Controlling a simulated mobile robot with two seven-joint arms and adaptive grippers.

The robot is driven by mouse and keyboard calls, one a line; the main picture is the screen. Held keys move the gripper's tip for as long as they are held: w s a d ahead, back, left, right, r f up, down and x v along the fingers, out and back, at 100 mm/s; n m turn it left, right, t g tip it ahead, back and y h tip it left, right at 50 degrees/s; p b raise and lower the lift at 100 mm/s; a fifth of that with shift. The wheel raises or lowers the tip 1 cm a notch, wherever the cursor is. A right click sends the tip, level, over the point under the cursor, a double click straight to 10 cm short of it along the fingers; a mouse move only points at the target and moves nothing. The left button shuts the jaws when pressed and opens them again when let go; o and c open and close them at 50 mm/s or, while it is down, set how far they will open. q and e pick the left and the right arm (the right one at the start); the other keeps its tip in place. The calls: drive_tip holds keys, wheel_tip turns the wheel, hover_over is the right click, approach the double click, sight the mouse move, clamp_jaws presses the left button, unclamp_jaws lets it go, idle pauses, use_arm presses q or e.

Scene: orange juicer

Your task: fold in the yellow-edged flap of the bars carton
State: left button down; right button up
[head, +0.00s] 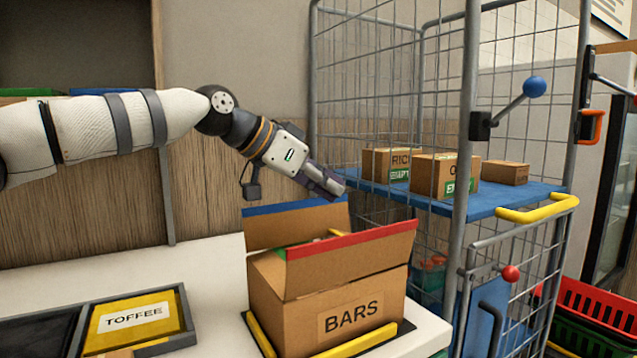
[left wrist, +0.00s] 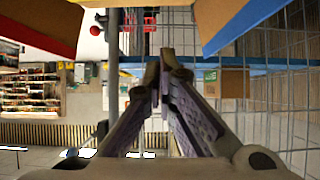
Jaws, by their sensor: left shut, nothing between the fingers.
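The bars carton (head: 285,312) stands on the right end of the white counter, its top partly open. Its red-edged flap (head: 350,254) stands up at the front and its blue-edged flap (head: 297,222) stands up at the back. A small bit of the yellow-edged flap (head: 338,232) shows between them; the red-edged flap hides the rest, so its angle is unclear. A bit of green edge (head: 283,253) shows at the left. My left gripper (head: 336,188) is shut and empty, above the carton's back right; its fingers (left wrist: 165,62) also show in the left wrist view. My right gripper is out of view.
A wire cage trolley (head: 468,100) stands close behind and right of the carton. Small cartons (head: 445,178) sit on its blue shelf (head: 505,204). A toffee tray (head: 138,318) lies left of the carton. White counter (head: 205,270) between them is clear.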

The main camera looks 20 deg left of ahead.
use_arm(q)
drive_tip(key=x, duration=0.4)
drive_tip(key=shift+d+f, duration=0.1)
drive_tip(key=shift+f, duration=0.15)
drive_tip(key=f, duration=0.1)
drive_tip(key=s+a+f, duration=0.1)
drive_tip(key=f, duration=0.1)
drive_tip(key=shift+s, duration=0.2)
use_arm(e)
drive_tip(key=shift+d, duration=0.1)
